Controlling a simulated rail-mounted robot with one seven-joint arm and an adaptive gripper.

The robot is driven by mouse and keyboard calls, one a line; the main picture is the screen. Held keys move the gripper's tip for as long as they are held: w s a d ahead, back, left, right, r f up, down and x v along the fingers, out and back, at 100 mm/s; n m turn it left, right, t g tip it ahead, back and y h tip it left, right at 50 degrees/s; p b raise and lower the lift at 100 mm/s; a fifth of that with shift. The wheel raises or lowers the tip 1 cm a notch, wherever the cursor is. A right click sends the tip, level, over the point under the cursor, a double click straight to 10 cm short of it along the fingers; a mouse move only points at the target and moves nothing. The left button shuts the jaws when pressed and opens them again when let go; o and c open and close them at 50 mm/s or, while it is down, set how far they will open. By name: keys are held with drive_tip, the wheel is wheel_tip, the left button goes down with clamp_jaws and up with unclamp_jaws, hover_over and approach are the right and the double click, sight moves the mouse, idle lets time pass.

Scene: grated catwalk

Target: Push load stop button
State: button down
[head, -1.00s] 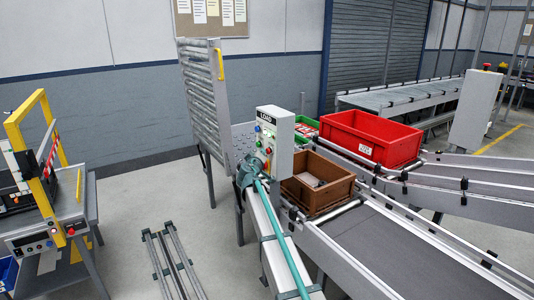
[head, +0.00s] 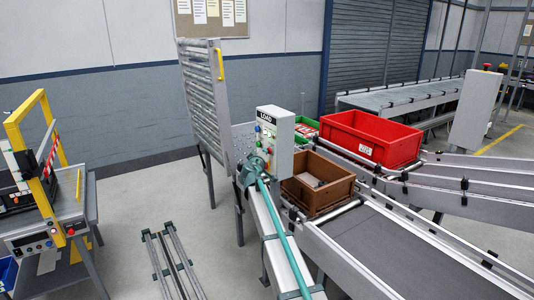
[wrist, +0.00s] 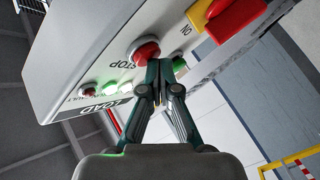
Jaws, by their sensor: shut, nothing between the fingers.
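In the head view my gripper (head: 256,160) is small at the box's left face.
A red-and-yellow switch (wrist: 228,16) is farther along the same panel. A brown crate (head: 318,200) and a red crate (head: 370,135) sit on the conveyors to the right. A tilted roller section (head: 205,95) stands behind left.

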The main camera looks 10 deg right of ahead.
drive_tip(key=shift+w+d, duration=0.1)
drive_tip(key=shift+d, duration=0.2)
drive_tip(key=shift+a, duration=0.15)
idle(0.5)
drive_tip(key=shift+s+a+b, duration=0.25)
drive_tip(key=shift+a+b, duration=0.2)
drive_tip(key=shift+a, duration=0.05)
drive_tip(key=shift+s+a+b, duration=0.2)
drive_tip(key=shift+a+b, duration=0.2)
drive_tip(key=shift+a, duration=0.1)
drive_tip(key=a+b, duration=0.1)
drive_tip(key=s+a+b, duration=0.1)
drive_tip(key=a, duration=0.1)
drive_tip(key=a+b, duration=0.1)
drive_tip(key=shift+s+a, duration=0.4)
idle(0.3)
